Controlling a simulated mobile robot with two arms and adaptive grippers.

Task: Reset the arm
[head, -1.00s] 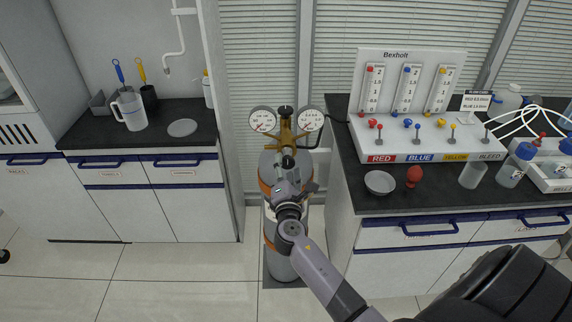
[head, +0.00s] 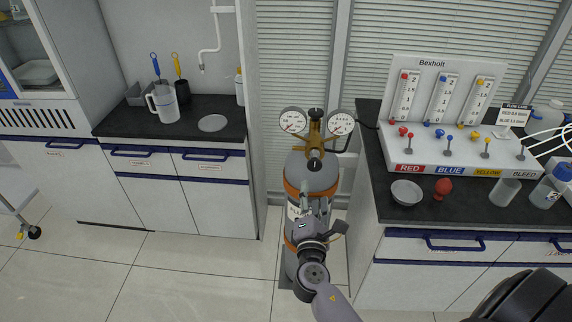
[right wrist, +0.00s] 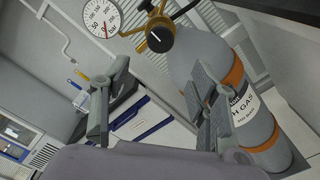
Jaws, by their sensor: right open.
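My right arm comes in from the bottom of the head view and reaches up in front of the gas cylinder (head: 312,172). My right gripper (head: 318,212) is in front of the cylinder's body, below its regulator. In the right wrist view the two fingers (right wrist: 160,105) stand wide apart with nothing between them. The cylinder (right wrist: 245,110) shows behind the right finger. The brass regulator (head: 315,140) with two round gauges sits on top of the cylinder; its black knob (right wrist: 160,37) shows above the fingers. My left gripper is not in view.
The right counter (head: 450,207) holds the Bexholt flow panel (head: 437,160), a white dish (head: 406,192), a red bulb (head: 443,187) and bottles. The left counter (head: 110,122) holds a jug (head: 162,104) and a round plate (head: 212,123). Open floor (head: 190,280) lies in front.

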